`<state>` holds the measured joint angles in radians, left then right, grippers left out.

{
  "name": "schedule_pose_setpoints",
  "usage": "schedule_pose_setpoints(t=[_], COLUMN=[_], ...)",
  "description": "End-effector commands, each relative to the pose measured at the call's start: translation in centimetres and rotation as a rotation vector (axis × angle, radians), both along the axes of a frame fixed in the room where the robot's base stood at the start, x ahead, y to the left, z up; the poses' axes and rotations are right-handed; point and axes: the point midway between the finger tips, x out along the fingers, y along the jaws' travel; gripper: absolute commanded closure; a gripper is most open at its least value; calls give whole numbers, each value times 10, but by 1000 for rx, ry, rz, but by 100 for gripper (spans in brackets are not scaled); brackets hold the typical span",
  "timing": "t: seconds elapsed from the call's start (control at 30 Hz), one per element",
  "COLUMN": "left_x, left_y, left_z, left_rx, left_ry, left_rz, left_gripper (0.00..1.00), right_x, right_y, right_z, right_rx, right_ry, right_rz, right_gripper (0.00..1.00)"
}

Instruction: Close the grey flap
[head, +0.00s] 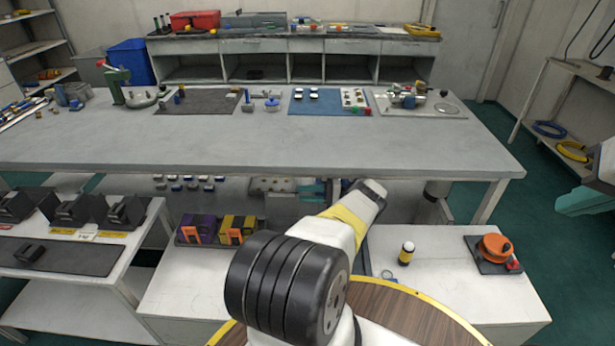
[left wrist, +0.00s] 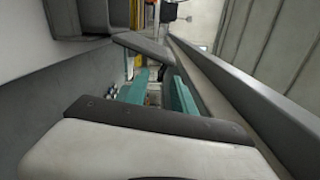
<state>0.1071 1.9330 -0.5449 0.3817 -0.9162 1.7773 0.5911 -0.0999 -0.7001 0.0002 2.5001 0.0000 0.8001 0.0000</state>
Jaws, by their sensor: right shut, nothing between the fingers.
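A tilted dark grey plate (left wrist: 145,45), which may be the grey flap, shows just beyond my fingers in the left wrist view. I cannot tell its hinge or how far it stands open. I cannot pick out the flap in the head view. My left gripper (head: 315,191) reaches low under the front edge of the workbench, partly hidden by my arm. In the left wrist view the teal fingers of my left gripper (left wrist: 160,95) are apart, with nothing seen held between them. My right gripper (head: 588,201) is shut and empty at the right edge, away from the bench.
The long grey workbench (head: 270,150) overhangs my left gripper. A pale panel with fittings (head: 283,185) is under it. Long grey walls (left wrist: 235,100) flank my left gripper closely. A low white table (head: 455,270) holds a bottle (head: 406,253) and an orange reel (head: 494,248).

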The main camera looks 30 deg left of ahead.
Motion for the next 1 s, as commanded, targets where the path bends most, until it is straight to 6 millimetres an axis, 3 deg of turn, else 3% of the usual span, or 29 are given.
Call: schedule_pose_setpoints(t=[0.5, 0.9, 1.0], left_x=[-32, -36, -36], left_y=[57, 65, 65], left_z=[1, 0, 0], left_rx=[-1, -1, -2], left_ry=[1, 0, 0], left_rz=[2, 0, 0], left_gripper=[69, 69, 87], right_x=[0, 0, 0], right_y=[0, 0, 0], right_z=[0, 0, 0], right_rx=[0, 0, 0], right_ry=[0, 0, 0], right_rz=[0, 0, 0], right_gripper=[100, 100, 100])
